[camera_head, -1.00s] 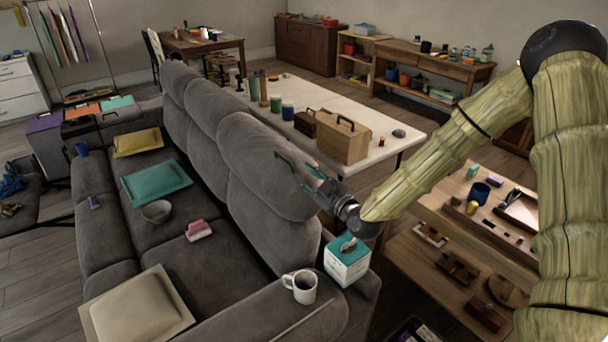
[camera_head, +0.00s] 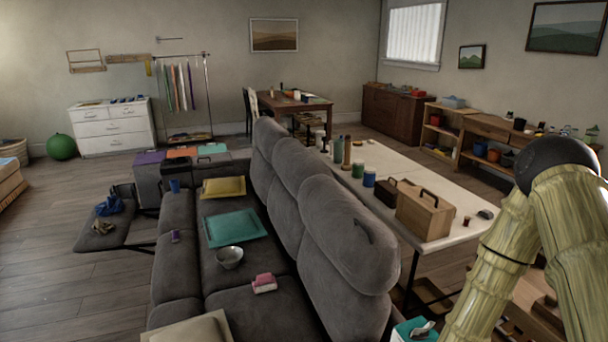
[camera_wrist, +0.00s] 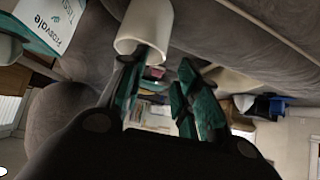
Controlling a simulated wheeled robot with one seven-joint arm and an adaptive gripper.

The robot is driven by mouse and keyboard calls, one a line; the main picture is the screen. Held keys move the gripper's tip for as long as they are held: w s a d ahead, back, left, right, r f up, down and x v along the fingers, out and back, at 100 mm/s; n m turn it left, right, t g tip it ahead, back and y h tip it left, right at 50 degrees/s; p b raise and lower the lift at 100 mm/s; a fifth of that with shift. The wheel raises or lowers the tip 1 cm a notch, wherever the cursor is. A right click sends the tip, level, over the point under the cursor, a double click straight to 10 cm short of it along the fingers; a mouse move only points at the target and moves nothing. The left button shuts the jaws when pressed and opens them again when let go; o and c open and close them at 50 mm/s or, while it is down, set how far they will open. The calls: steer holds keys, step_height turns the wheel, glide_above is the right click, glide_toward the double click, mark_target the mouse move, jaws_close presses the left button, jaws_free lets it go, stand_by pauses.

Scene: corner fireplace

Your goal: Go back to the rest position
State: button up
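My gripper (camera_wrist: 163,70) shows in the wrist view with its two greenish fingers apart and nothing between them. A white mug (camera_wrist: 146,24) appears beyond the left fingertip, partly overlapped by it; I cannot tell the exact gap. A white and teal tissue box (camera_wrist: 48,20) is at the top left of the wrist view. In the head view my gripper is out of the picture; only my upper arm shows at the right. The tissue box (camera_head: 411,330) is cut off at the bottom edge there, and the mug is not in that view.
A grey sofa (camera_head: 325,225) fills the middle, with a bowl (camera_head: 229,257), a pink item (camera_head: 264,283) and a teal cushion (camera_head: 234,228) on it. A white table (camera_head: 455,225) behind it carries a wooden box (camera_head: 424,216). Open floor (camera_head: 60,275) lies at the left.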

steer(key=s+d+f+m+g+h, duration=0.1)
steer(key=s+f+m+g, duration=0.1)
steer(key=s, duration=0.8)
steer(key=s+d+f+m+g+h, duration=0.1)
steer(key=s+f+g, duration=0.2)
steer(key=s, duration=0.7)
steer(key=s+d+f+m+g+h, duration=0.2)
steer(key=s+f, duration=0.4)
steer(key=s, duration=0.4)
steer(key=shift+f+m+g, duration=0.2)
steer(key=shift+m+g, duration=0.1)
steer(key=shift+g, duration=0.5)
steer(key=shift+d, duration=0.1)
